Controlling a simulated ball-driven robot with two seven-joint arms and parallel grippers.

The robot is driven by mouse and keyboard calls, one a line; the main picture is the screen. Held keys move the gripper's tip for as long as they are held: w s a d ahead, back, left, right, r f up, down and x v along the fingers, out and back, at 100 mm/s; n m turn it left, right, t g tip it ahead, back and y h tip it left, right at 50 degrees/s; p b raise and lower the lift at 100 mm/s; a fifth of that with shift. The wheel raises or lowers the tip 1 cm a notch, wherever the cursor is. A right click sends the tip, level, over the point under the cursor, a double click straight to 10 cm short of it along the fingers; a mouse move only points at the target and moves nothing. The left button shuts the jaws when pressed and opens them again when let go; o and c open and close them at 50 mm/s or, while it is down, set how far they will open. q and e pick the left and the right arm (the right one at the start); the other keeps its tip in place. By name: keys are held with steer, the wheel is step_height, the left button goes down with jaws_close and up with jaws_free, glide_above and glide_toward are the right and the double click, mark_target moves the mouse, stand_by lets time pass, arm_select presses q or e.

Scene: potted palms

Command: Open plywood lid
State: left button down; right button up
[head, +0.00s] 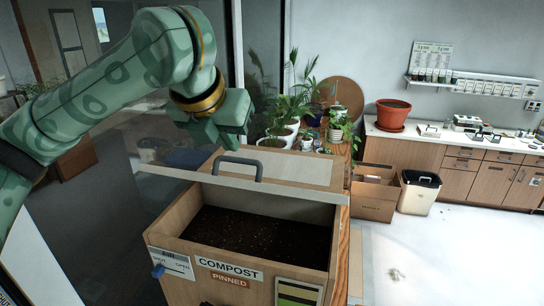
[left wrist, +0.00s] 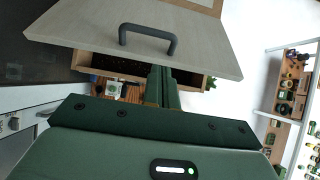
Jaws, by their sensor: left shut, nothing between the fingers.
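The compost box (head: 165,235) stands at the centre of the head view, with dark soil (head: 260,235) showing in its open front part. The pale plywood lid (head: 310,170) lies across its back part and carries a grey loop handle (head: 237,168). In the left wrist view the lid (left wrist: 85,30) and handle (left wrist: 148,38) fill the top. My left gripper (head: 235,138) is above and behind the handle, shut and empty, apart from it. Its fingers also show in the left wrist view (left wrist: 163,78). My right gripper is not in view.
A blue knob (head: 158,270) sits by a SHUT/OPEN label on the box front. Potted plants (head: 290,115) stand close behind the lid. A cardboard box (head: 373,195) and a bin (head: 418,193) stand on the right.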

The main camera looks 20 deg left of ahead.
arm_select(q)
steer(key=x, duration=0.9)
steer(key=shift+w+a+f, duration=0.15)
steer(key=shift+a+f, duration=0.1)
steer(key=shift+a, duration=0.15)
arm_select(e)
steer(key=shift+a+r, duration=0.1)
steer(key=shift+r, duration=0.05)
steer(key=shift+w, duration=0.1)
arm_select(q)
steer(key=shift+w, duration=0.1)
